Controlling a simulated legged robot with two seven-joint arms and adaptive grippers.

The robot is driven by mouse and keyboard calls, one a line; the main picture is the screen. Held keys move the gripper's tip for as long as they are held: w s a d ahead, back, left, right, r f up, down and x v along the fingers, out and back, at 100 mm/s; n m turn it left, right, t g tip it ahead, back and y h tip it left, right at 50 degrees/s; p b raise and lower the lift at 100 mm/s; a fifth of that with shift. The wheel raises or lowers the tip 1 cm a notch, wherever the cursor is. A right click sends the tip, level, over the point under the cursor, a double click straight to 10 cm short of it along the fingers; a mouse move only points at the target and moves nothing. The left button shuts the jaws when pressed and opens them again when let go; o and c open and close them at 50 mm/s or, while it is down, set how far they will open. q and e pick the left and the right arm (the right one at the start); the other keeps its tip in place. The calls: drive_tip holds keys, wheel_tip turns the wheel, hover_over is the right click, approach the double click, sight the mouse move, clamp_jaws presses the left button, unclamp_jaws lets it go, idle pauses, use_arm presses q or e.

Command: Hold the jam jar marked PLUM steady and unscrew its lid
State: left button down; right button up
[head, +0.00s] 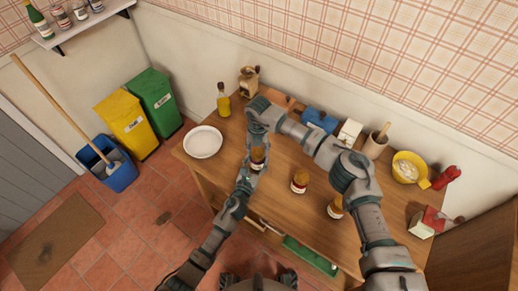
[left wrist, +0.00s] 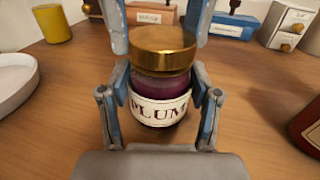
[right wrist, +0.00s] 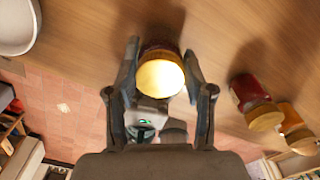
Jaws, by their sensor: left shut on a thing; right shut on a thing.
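The PLUM jar (left wrist: 160,110), dark purple with a white label and a gold lid (left wrist: 163,48), stands upright on the wooden table (head: 285,205). In the head view the jar (head: 258,155) is partly hidden by my arms. My left gripper (head: 251,172) is shut on the jar's body, a finger on each side of the label. My right gripper (right wrist: 161,72) comes from above and is shut on the lid, which shows between its fingers in the right wrist view. The lid sits on the jar; whether its thread is loosened cannot be told.
Two other jars (head: 300,181) (head: 336,207) stand to the right on the table. A white plate (head: 203,141) lies to the left, with an oil bottle (head: 223,102) behind it. A blue box (head: 319,121) and a yellow bowl (head: 408,167) stand along the back.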

use_arm(q)
drive_tip(key=shift+w+a, duration=0.15)
drive_tip(key=shift+a, duration=0.1)
use_arm(e)
drive_tip(key=n, duration=0.5)
drive_tip(key=shift+f+n, duration=0.15)
drive_tip(key=shift+n, duration=0.15)
use_arm(q)
drive_tip(key=shift+r, duration=0.1)
use_arm(e)
drive_tip(key=n, duration=0.2)
drive_tip(key=shift+a+n, duration=0.1)
drive_tip(key=shift+n, duration=0.3)
drive_tip(key=n, duration=0.5)
drive_tip(key=shift+s, duration=0.15)
drive_tip(key=n, duration=0.5)
drive_tip(key=shift+s+a+n, duration=0.1)
drive_tip(key=shift+n, duration=0.3)
drive_tip(key=n, duration=0.6)
drive_tip(key=shift+s, duration=0.1)
drive_tip(key=shift+s+a+r, duration=0.1)
drive_tip(key=shift+s+r, duration=0.05)
drive_tip(key=shift+r, duration=0.05)
use_arm(q)
drive_tip(key=shift+d, duration=0.15)
use_arm(e)
drive_tip(key=shift+a+r, duration=0.15)
drive_tip(key=shift+r, duration=0.95)
